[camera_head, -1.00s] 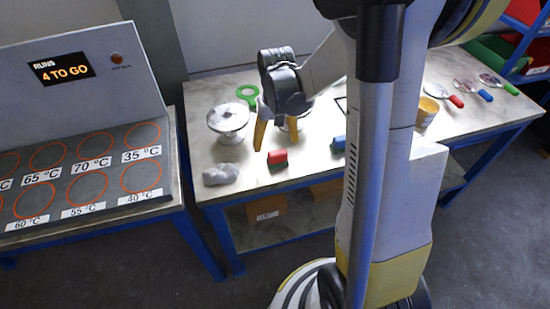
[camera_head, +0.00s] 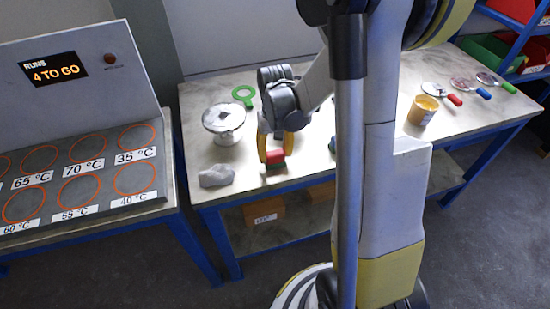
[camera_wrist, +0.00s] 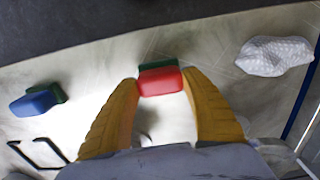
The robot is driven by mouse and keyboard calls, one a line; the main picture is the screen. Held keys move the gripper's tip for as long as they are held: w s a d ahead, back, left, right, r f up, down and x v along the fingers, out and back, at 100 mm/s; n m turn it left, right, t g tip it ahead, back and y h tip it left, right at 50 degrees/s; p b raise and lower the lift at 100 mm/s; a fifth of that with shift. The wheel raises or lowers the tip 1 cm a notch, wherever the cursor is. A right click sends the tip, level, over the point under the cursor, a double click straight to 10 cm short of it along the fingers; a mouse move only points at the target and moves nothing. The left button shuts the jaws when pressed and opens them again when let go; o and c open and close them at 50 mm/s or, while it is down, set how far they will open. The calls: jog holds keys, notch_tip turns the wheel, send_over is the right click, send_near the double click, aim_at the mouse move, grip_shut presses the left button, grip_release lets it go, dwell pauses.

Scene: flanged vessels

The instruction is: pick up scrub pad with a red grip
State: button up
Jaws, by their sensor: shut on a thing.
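The scrub pad with a red grip (camera_head: 275,157) is at the front part of the table in the head view, its dark green pad underneath. It also shows in the wrist view (camera_wrist: 161,80), between the tips of my yellow fingers. My gripper (camera_head: 275,150) points down over it and is shut on the red grip; it also shows in the wrist view (camera_wrist: 162,88). I cannot tell whether the pad is still touching the table.
A scrub pad with a blue grip (camera_wrist: 36,101) lies to one side. A crumpled grey-white cloth (camera_head: 217,175) lies near the front left edge. A silver-white flanged vessel (camera_head: 224,120) and a green ring-shaped tool (camera_head: 244,95) stand behind. An orange-yellow pot (camera_head: 422,110) stands further right.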

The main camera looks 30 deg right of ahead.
aim_at(275, 152)
jog(key=shift+r+p, duration=0.35)
jog(key=shift+r, duration=0.3)
notch_tip(275, 152, up, 3)
jog(key=shift+r+p, duration=0.1)
jog(key=shift+p, duration=0.65)
jog(key=s+d+r+p, duration=0.3)
jog(key=s+d+r, duration=0.3)
jog(key=d, duration=0.4)
jog(key=shift+r, duration=0.25)
jog(key=o, duration=0.5)
jog(key=shift+c, duration=0.2)
jog(key=c, duration=0.3)
jog(key=shift+w+d, duration=0.1)
jog(key=shift+c, duration=0.2)
